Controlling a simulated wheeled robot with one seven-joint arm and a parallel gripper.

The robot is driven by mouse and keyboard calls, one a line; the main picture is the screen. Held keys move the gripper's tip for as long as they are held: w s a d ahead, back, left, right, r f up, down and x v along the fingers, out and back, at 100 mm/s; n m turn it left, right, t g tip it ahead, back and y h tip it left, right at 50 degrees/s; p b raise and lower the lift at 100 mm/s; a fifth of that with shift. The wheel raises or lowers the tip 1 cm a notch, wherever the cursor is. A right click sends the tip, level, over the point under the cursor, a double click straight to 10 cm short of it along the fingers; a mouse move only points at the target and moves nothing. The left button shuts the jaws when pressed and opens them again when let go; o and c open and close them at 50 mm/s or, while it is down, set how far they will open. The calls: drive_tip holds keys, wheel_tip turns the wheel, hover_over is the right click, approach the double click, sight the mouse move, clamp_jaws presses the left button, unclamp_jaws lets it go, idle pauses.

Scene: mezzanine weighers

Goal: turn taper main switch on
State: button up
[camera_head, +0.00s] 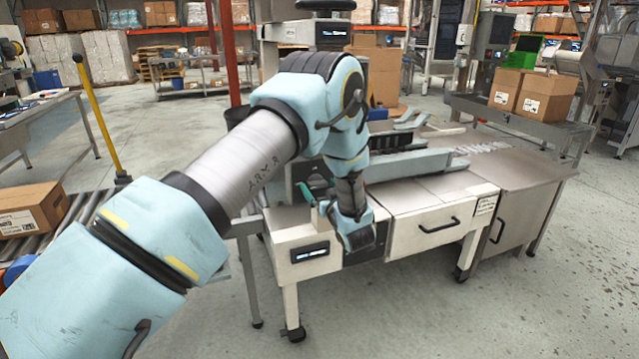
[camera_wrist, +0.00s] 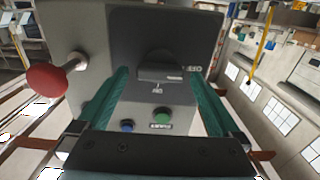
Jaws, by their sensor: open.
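The grey control panel (camera_wrist: 190,28) fills the middle of the wrist view. The black main switch (camera_wrist: 157,68) is a rotary knob with a bar grip that lies roughly crosswise, beside small lettering. My gripper (camera_wrist: 157,77) is open, with its two green fingers on either side of the switch. I cannot tell whether either finger touches it. In the head view my arm bends down to the taper (camera_head: 430,195), and a green finger (camera_head: 306,190) shows in front of its dark panel. The switch is hidden there.
On the panel are a red mushroom button (camera_wrist: 46,80) at left, a green button (camera_wrist: 162,116) and a blue button (camera_wrist: 126,126). A roller conveyor (camera_head: 80,210) with a carton (camera_head: 28,210) stands left. Floor (camera_head: 480,310) in front is clear.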

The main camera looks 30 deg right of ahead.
drive_tip(key=shift+w, duration=0.35)
drive_tip(key=shift+c, duration=0.4)
drive_tip(key=c, duration=1.2)
drive_tip(key=shift+c, duration=0.2)
